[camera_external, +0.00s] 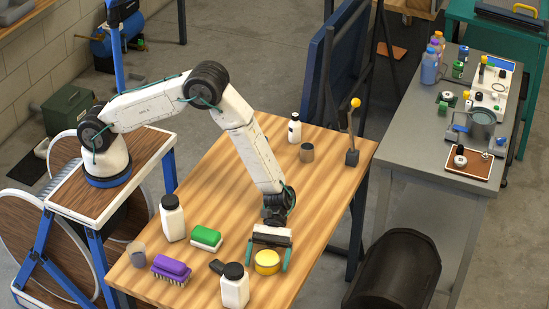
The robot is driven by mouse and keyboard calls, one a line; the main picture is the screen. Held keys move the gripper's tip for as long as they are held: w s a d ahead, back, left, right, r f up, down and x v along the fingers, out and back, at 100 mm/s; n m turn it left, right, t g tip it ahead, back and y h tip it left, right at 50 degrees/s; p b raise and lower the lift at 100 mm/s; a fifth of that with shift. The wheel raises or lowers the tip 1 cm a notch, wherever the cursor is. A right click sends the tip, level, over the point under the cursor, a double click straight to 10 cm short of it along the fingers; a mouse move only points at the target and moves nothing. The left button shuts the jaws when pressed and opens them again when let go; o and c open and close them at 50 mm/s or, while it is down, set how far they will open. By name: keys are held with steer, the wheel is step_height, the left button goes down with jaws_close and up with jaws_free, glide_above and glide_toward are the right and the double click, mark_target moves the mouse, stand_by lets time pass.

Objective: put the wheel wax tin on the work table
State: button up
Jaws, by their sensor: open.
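A round yellow tin (266,262), which looks like the wheel wax tin, sits on the wooden work table (215,285) near its front edge. My gripper (267,260) points down over the tin with its two green fingers apart, one on each side of it. I cannot tell whether either finger touches the tin. The tin's top shows between the fingers and appears to rest on the tabletop.
A white bottle (234,287) with a black lid and a dark object (217,266) stand close left of the tin. The table's middle is clear.

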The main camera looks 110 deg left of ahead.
steer(key=v, duration=1.2)
steer(key=shift+r, duration=0.15)
steer(key=s+d+r+m+g+y, duration=0.25)
steer(key=s+r+m, duration=0.25)
steer(key=s+r, duration=0.45)
steer(key=s+d+r+m+g+y, duration=0.2)
steer(key=s+d+r+m, duration=0.3)
steer(key=r, duration=0.7)
steer(key=s+a+r+m+t+y, duration=0.1)
steer(key=s+r+m+y, duration=0.1)
steer(key=s, duration=0.7)
steer(key=s+a+r+m+t+y, duration=0.1)
steer(key=s+a+r+m+y, duration=0.1)
steer(key=s+m, duration=0.3)
steer(key=s+a+r+m+t+y, duration=0.1)
steer(key=s+r+m+y, duration=0.1)
steer(key=s, duration=1.1)
steer(key=m+y, duration=0.1)
steer(key=y, duration=0.1)
steer(key=shift+a+r+m+y, duration=0.2)
steer(key=shift+a+m+y, duration=0.1)
steer(key=shift+m+y, duration=0.1)
